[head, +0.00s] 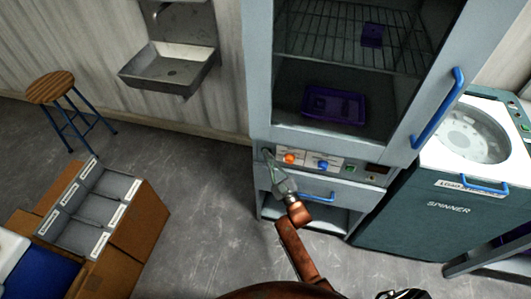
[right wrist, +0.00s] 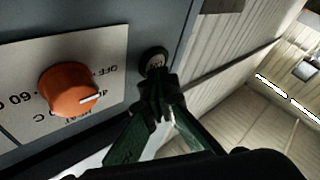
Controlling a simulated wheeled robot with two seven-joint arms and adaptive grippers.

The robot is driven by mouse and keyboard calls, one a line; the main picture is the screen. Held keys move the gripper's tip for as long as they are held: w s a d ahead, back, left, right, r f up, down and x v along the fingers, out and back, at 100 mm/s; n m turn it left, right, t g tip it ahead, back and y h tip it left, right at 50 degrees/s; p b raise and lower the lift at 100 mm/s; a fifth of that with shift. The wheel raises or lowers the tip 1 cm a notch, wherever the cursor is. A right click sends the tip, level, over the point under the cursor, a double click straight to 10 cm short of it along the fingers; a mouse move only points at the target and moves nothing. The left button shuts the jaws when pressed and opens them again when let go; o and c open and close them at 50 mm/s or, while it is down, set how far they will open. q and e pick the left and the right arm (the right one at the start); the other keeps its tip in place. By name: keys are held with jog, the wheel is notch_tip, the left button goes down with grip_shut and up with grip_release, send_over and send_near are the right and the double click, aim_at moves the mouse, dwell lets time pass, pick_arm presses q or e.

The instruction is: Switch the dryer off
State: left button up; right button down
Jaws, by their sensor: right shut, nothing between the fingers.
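The dryer is a tall grey cabinet (head: 262,95) with a glass door. Its front strip carries an orange knob (head: 290,158), a blue knob (head: 322,165) and a small green switch (head: 349,169). In the right wrist view the orange knob (right wrist: 68,88) has a white line pointing right, close to the OFF and 40 marks. Right of it is a small round dark button (right wrist: 153,58). My right gripper (head: 268,155) is shut and empty at the strip's left end. Its fingertips (right wrist: 159,80) are at the round button; I cannot tell whether they touch. My left gripper is not in view.
The dryer's blue door handle (head: 438,108) and lower drawer handle (head: 317,197) stick out. Purple trays (head: 333,104) are inside. The spinner (head: 440,210) stands at right. A box with dividers (head: 125,235), a stool (head: 50,86) and a sink (head: 170,70) are at left.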

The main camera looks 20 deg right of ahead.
jog(key=shift+w+d+r, duration=0.1)
jog(key=shift+d, duration=0.1)
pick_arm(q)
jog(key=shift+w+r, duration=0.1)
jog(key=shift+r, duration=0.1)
pick_arm(e)
jog(key=shift+s+a, duration=0.25)
pick_arm(q)
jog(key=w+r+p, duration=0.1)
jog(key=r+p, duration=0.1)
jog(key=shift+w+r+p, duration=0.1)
jog(key=shift+p, duration=0.3)
pick_arm(e)
jog(key=s+a, duration=0.3)
jog(key=s, duration=0.2)
jog(key=shift+a, duration=0.2)
jog(key=shift+f, duration=0.2)
